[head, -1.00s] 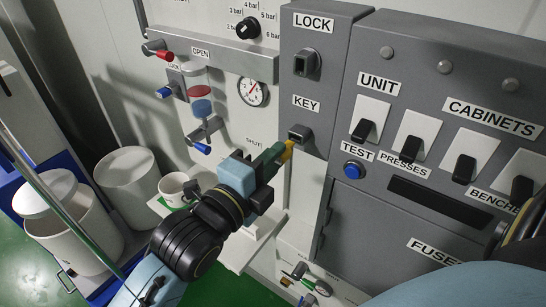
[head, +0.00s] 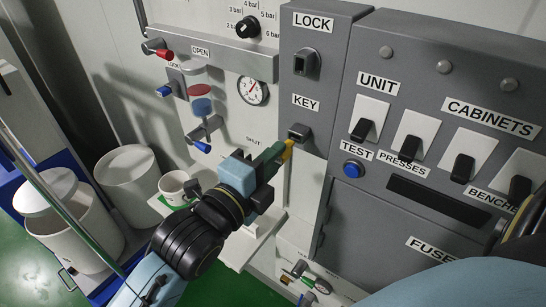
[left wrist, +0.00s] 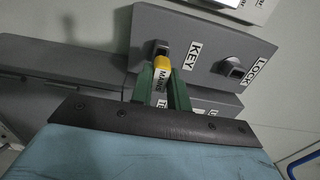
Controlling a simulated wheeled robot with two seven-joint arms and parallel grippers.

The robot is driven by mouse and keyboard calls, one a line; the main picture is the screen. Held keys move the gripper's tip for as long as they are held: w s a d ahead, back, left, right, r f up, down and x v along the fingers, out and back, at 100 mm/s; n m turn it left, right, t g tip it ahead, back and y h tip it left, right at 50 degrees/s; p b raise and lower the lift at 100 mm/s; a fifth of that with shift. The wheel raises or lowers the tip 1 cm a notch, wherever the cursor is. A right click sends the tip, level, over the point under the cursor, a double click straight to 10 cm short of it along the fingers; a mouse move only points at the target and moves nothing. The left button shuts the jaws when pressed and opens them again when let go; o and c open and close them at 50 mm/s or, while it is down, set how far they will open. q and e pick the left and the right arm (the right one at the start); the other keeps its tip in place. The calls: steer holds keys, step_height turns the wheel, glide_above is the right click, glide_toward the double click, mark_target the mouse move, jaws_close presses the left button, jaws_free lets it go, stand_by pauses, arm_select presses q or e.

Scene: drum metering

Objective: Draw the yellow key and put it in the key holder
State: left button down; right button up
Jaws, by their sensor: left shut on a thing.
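The yellow key (head: 288,148) is at the socket marked KEY (head: 299,132) on the grey box. My left gripper (head: 281,153) is shut on the key, its green fingers on either side of it. In the left wrist view the yellow key (left wrist: 162,64) shows between the green fingertips (left wrist: 161,79), with its end at the KEY socket (left wrist: 160,47). I cannot tell how deep the key sits in the socket. A second, similar socket marked LOCK (head: 306,62) is above it and looks empty; it also shows in the left wrist view (left wrist: 234,69). My right gripper is not clearly in view.
The grey panel right of the sockets bears several black switches (head: 364,130) and a blue TEST button (head: 352,170). Left are a gauge (head: 252,91), coloured valve handles (head: 203,148) and a white mug (head: 174,187) on a shelf. White drums (head: 127,180) stand far left.

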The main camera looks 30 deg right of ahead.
stand_by(0.3)
arm_select(q)
steer(key=shift+x, duration=1.6)
steer(key=c, duration=1.3)
jaws_free()
steer(key=b+v, duration=0.2)
steer(key=v, duration=1.1)
steer(key=shift+a, duration=0.15)
